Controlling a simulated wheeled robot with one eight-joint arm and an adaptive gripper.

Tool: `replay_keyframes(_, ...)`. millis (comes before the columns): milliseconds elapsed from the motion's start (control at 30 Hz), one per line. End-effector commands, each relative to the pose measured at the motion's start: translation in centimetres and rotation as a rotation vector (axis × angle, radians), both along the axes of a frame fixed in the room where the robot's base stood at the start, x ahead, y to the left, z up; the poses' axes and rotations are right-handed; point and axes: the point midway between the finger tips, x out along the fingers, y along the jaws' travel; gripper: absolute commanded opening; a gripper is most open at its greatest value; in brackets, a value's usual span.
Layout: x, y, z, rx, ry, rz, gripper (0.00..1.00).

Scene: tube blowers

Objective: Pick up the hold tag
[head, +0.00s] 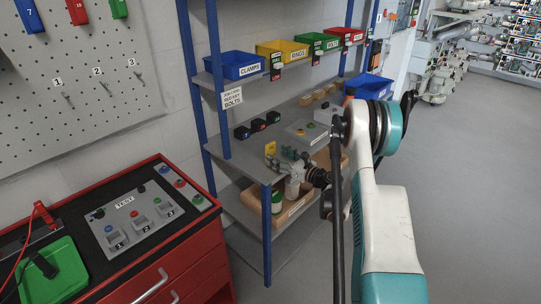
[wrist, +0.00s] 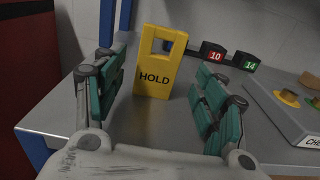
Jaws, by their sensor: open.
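The hold tag (wrist: 157,66) is a yellow upright plate with a square hole near its top and the word HOLD on it. It stands on the grey shelf (wrist: 60,116) in the wrist view. No contact is visible. In the head view my gripper (head: 294,160) is beside the tag.
Small black blocks marked 10 (wrist: 213,53) and 14 (wrist: 246,61) stand behind the tag to the right. A blue post (wrist: 107,22) rises at the left. Coloured bins (head: 235,66) fill the upper shelf.

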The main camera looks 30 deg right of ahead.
Motion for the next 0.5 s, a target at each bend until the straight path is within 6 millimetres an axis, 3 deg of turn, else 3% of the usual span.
replay_keyframes(300,3.9,1.7,-0.3,0.000,0.000,0.002,0.65)
replay_keyframes(500,4.2,1.8,0.0,0.000,0.000,0.000,0.65)
